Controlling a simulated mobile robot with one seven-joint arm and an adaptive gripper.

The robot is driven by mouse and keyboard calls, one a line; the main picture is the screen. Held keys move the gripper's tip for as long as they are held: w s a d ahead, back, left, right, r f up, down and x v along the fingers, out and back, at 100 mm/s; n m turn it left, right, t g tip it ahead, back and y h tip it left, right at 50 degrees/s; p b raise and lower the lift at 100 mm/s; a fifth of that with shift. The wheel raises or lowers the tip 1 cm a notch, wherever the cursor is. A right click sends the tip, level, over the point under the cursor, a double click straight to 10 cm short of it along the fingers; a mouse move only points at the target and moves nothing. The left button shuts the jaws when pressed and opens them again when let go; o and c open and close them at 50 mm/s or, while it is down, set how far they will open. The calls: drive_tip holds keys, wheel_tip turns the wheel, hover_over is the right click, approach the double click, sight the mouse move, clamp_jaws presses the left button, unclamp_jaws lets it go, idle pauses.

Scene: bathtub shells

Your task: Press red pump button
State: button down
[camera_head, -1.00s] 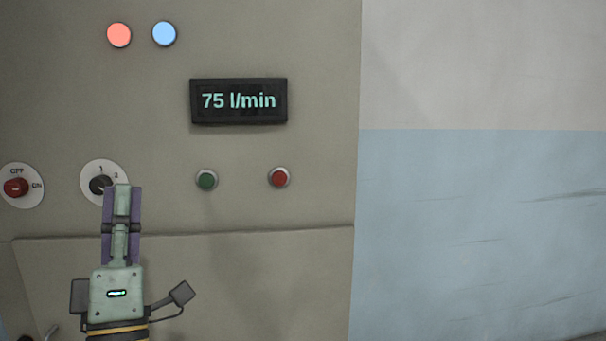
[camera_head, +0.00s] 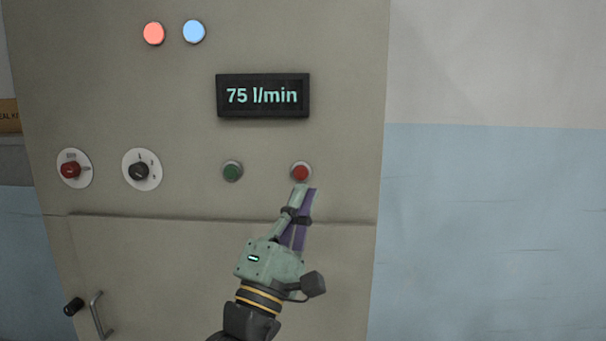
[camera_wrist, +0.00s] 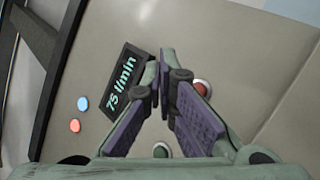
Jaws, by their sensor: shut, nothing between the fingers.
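The red pump button (camera_head: 301,171) sits in a light ring on the grey panel, right of the green button (camera_head: 232,171). My gripper (camera_head: 303,189) is shut and empty. In the head view its fingertips are just below the red button; I cannot tell whether they touch it. In the wrist view the shut fingertips (camera_wrist: 162,52) stand before the panel, and the red button (camera_wrist: 203,87) shows beside the right finger, partly hidden by it. The green button (camera_wrist: 162,150) shows low between the fingers.
The black display (camera_head: 263,96) reads 75 l/min. A red switch (camera_head: 72,169) and a black dial (camera_head: 140,171) are at the left. Red (camera_head: 154,34) and blue (camera_head: 194,31) lamps are above. A handle (camera_head: 99,315) is at the lower left.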

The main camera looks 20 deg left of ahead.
drive_tip(key=shift+w, duration=0.1)
drive_tip(key=w+a+b, duration=0.1)
drive_tip(key=w+a, duration=0.1)
drive_tip(key=w, duration=0.6)
drive_tip(key=shift+w+a+b, duration=0.15)
drive_tip(key=shift+a+b, duration=0.05)
drive_tip(key=shift+b, duration=0.2)
drive_tip(key=shift+w, duration=0.1)
idle(1.0)
drive_tip(key=shift+w+a, duration=0.1)
drive_tip(key=shift+w, duration=0.2)
drive_tip(key=shift+w+a, duration=0.1)
drive_tip(key=shift+w, duration=0.3)
idle(0.6)
drive_tip(key=shift+s, duration=0.15)
drive_tip(key=shift+s+d, duration=0.2)
drive_tip(key=shift+s, duration=0.5)
drive_tip(key=shift+s+d+p, duration=0.25)
drive_tip(key=shift+s, duration=0.55)
drive_tip(key=shift+s+d+p, duration=0.2)
drive_tip(key=shift+s+p, duration=0.1)
drive_tip(key=shift+s, duration=0.5)
drive_tip(key=shift+s+d+p, duration=0.25)
drive_tip(key=shift+s, duration=0.55)
